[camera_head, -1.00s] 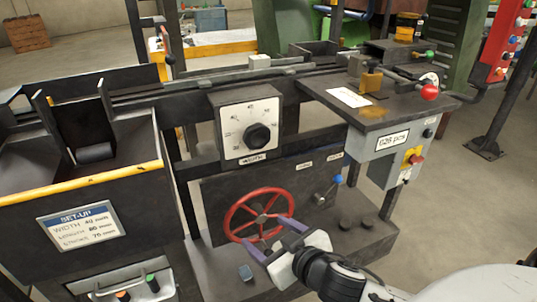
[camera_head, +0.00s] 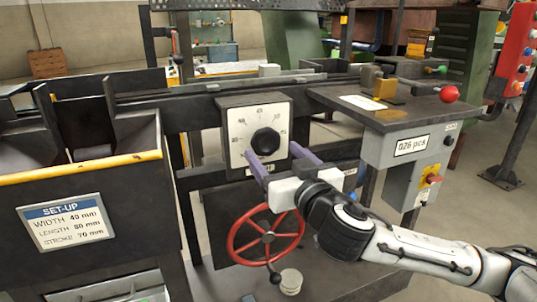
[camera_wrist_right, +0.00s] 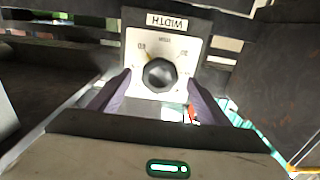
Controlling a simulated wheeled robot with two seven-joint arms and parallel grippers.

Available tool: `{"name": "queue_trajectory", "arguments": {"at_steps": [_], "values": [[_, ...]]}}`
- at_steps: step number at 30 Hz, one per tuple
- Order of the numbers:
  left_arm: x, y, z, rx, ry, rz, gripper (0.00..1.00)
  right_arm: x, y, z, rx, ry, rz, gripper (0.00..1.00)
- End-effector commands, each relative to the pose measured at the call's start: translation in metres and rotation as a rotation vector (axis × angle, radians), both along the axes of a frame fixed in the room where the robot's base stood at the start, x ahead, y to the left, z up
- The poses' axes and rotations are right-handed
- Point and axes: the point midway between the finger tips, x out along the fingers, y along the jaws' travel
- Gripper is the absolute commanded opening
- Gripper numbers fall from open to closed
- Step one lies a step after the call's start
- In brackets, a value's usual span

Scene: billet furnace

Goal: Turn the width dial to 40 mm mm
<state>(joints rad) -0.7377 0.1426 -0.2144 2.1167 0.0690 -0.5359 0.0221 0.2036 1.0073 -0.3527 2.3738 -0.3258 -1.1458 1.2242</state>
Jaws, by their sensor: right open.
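The width dial has a white square face (camera_head: 240,124) with a round black knob (camera_head: 266,142) at its centre, mounted on the dark machine frame. In the right wrist view the dial plate (camera_wrist_right: 133,72) appears upside down under a WIDTH label (camera_wrist_right: 166,21), and its knob (camera_wrist_right: 159,75) shows ahead between the fingers. The knob's exact setting is too small to read. My right gripper (camera_head: 272,154) is open, with its two purple fingers pointing at the dial just below and in front of the knob. Contact with the knob cannot be told. My left gripper is not in view.
A SET-UP plate (camera_head: 66,221) at left reads width 40 mm, length 80 mm, stroke 70 mm. A red handwheel (camera_head: 236,247) sits below the dial. A grey box (camera_head: 384,150) with a counter and red button stands to the right, under a dark tabletop.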

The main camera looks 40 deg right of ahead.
Motion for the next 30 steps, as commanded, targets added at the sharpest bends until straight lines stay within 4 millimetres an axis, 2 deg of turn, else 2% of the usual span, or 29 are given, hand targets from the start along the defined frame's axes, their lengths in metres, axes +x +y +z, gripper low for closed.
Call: {"name": "queue_trajectory", "arguments": {"at_steps": [3, 7, 19, 27, 30], "values": [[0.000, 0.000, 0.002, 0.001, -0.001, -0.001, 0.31, 0.020, -0.005, 0.002, 0.001, -0.002, -0.001, 0.70], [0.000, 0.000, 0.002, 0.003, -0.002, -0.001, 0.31, 0.033, -0.008, 0.001, 0.002, 0.000, 0.000, 0.70], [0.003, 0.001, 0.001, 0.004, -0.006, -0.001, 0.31, 0.040, -0.009, 0.000, 0.001, 0.002, 0.001, 0.70], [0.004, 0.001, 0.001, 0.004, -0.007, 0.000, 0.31, 0.040, -0.009, -0.001, 0.001, 0.002, 0.001, 0.29], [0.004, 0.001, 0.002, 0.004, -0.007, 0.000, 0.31, 0.040, -0.009, -0.001, -0.001, 0.002, 0.001, 0.29]]}}
